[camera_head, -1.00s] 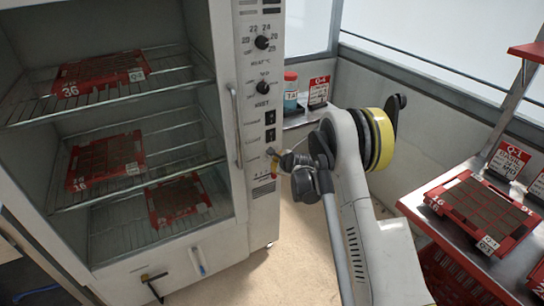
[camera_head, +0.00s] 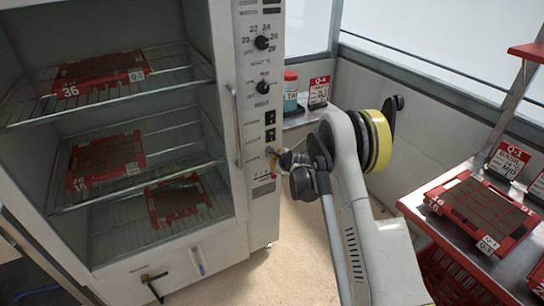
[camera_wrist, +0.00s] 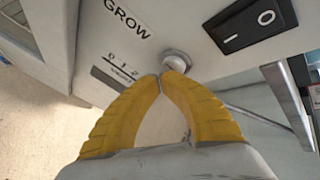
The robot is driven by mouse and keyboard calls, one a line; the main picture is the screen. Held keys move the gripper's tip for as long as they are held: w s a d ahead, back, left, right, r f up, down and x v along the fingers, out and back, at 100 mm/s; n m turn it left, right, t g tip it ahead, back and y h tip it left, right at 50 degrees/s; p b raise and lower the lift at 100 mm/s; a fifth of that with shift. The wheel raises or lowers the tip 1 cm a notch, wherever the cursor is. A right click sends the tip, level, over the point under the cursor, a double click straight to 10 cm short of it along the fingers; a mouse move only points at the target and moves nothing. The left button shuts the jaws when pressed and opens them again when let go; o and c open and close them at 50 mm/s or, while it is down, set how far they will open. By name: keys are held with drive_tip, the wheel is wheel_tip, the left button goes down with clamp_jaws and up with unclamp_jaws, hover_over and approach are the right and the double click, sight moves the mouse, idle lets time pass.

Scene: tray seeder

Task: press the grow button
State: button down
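The grow button is a round pale grey knob (camera_wrist: 177,60) on the cabinet's control panel, beside the printed word GROW (camera_wrist: 127,18) in the wrist view. My gripper (camera_wrist: 160,77) has its yellow fingers shut with the tips together and nothing between them. The tips are right at the near edge of the button; I cannot tell whether they touch it. In the head view my gripper (camera_head: 274,158) is at the lower part of the panel (camera_head: 258,120), and it largely hides that spot.
A black rocker switch (camera_wrist: 252,22) sits to the right of the button in the wrist view. The open cabinet holds red trays (camera_head: 105,160) on wire racks (camera_head: 205,155). A bench (camera_head: 405,205) with another red tray (camera_head: 440,208) stands at right.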

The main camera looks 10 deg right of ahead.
drive_tip(key=shift+w+a, duration=0.1)
drive_tip(key=shift+w, duration=0.4)
idle(0.5)
drive_tip(key=shift+s, duration=0.15)
drive_tip(key=shift+s+d, duration=0.25)
drive_tip(key=shift+s, duration=0.5)
drive_tip(key=shift+s, duration=0.1)
drive_tip(key=s, duration=0.2)
drive_tip(key=s+d, duration=0.1)
drive_tip(key=s, duration=0.1)
drive_tip(key=shift+s+d, duration=0.15)
drive_tip(key=shift+s, duration=0.2)
